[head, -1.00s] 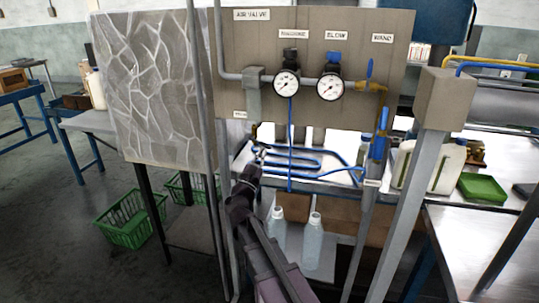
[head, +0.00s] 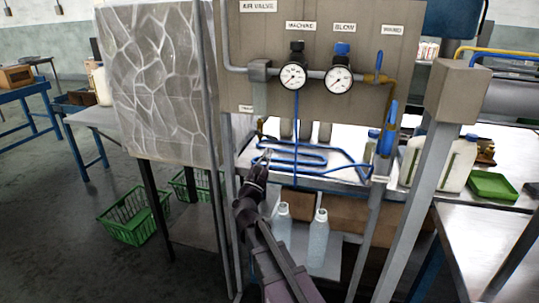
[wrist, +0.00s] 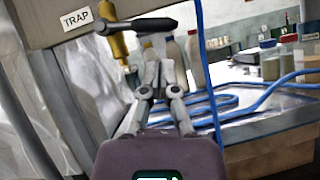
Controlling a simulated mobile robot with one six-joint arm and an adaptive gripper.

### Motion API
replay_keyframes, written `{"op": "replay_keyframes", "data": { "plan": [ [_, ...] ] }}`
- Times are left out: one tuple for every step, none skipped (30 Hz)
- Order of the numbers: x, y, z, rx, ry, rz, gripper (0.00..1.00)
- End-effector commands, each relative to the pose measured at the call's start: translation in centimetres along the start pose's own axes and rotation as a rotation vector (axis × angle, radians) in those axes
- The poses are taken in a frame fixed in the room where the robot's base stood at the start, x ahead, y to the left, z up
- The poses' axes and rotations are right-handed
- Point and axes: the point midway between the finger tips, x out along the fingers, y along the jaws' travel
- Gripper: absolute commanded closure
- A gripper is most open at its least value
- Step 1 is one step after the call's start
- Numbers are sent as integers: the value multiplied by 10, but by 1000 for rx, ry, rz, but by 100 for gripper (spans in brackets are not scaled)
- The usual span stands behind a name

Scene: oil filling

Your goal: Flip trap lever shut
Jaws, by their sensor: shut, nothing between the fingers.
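The trap valve is in the wrist view, with a brass body (wrist: 118,46) hanging under the panel beside a TRAP label (wrist: 76,18). Its lever is a dark grey bar (wrist: 128,26) lying nearly level, reaching right from the top of the brass body. My gripper (wrist: 152,50) is shut and empty, its fingertips just below the lever's right part. I cannot tell whether they touch it. In the head view my gripper (head: 262,158) is below the panel's left side, under the small label (head: 246,108); the trap is hard to make out there.
The panel (head: 320,105) carries two gauges (head: 292,76). Blue tubing (head: 310,150) lies on the bench beyond my gripper. A grey post (head: 208,120) stands close to its left. Clear bottles (head: 318,235) stand on the shelf below, and white jugs (head: 459,165) to the right.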

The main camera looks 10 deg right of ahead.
Motion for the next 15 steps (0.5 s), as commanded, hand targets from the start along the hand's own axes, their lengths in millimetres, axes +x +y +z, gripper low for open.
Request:
{"op": "replay_keyframes", "data": {
  "plan": [
    [-5,-2,-7,-1,0,-1,100],
    [-6,-3,-9,-1,0,-2,100],
    [-8,-4,-12,-2,-1,-3,100],
    [-10,-4,-14,-3,-1,-4,100],
    [-11,-5,-16,-3,-1,-4,100],
    [-18,-5,-15,-2,-1,-3,100],
    [-24,-5,-14,-1,-1,-3,100],
    [-29,-5,-14,-1,-1,-3,100],
    [-35,-5,-14,-1,-1,-4,100],
    [-40,-6,-14,-1,-1,-4,100],
    [-44,-6,-14,-2,-1,-4,100],
    [-50,-5,-14,-2,-1,-3,100],
    [-55,-5,-14,-2,-1,-3,100],
    [-59,-5,-14,-2,-1,-3,100],
    [-65,-6,-14,-2,-1,-4,100]
  ]
}}
